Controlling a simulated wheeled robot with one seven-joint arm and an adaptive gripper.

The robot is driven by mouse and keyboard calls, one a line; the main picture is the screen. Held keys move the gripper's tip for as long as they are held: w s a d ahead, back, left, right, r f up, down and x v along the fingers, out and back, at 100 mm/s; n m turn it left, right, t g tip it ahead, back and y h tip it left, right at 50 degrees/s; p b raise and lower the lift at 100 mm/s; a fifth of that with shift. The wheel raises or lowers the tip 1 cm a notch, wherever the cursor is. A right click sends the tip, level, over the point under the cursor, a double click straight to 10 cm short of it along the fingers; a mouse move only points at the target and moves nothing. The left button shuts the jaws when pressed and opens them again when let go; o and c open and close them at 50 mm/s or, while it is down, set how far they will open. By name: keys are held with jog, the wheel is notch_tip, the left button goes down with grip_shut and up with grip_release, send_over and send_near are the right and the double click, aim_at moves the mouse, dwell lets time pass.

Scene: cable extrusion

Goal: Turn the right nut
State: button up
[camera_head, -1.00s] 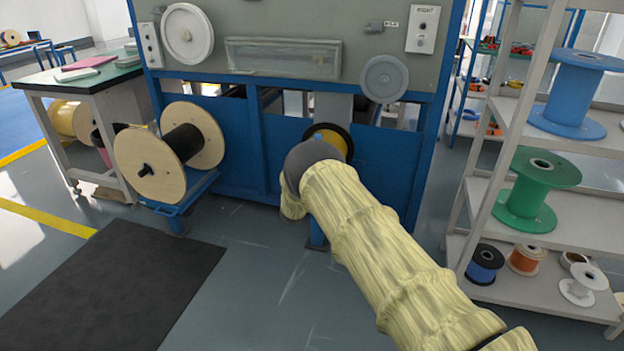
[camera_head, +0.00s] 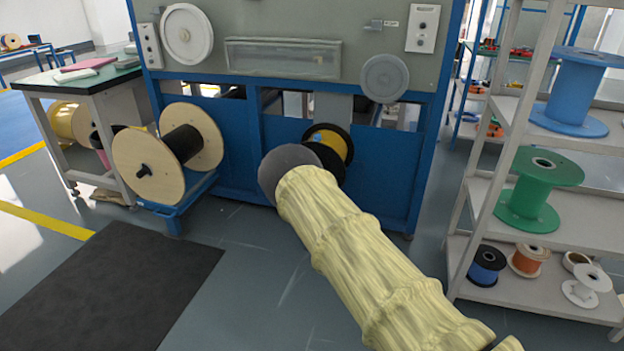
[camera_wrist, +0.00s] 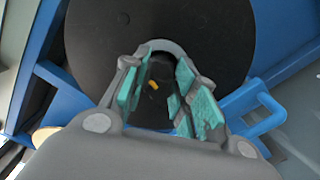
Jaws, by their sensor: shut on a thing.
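The right reel (camera_head: 333,146), with a black flange and a yellow winding, sits low at the machine front, partly covered by my arm. Its black flange (camera_wrist: 95,50) fills the upper wrist view. My gripper (camera_wrist: 156,88) has its teal-padded fingers on both sides of a dark piece, the right nut (camera_wrist: 158,72), at the flange's centre. The fingers are shut on it, and a small yellow mark shows there. The nut is mostly in shadow and its shape is unclear. In the head view my arm hides the gripper and nut.
A wooden reel (camera_head: 150,165) with a black nut stands on a blue stand to the left. The blue machine frame (camera_head: 390,165) is close behind. A shelf (camera_head: 575,225) with spools stands at the right. The floor (camera_head: 250,290) in front is clear.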

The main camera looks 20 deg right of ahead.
jog(key=shift+f+n, duration=0.1)
jog(key=shift+n, duration=0.6)
jog(key=o, duration=1)
jog(key=v, duration=1.2)
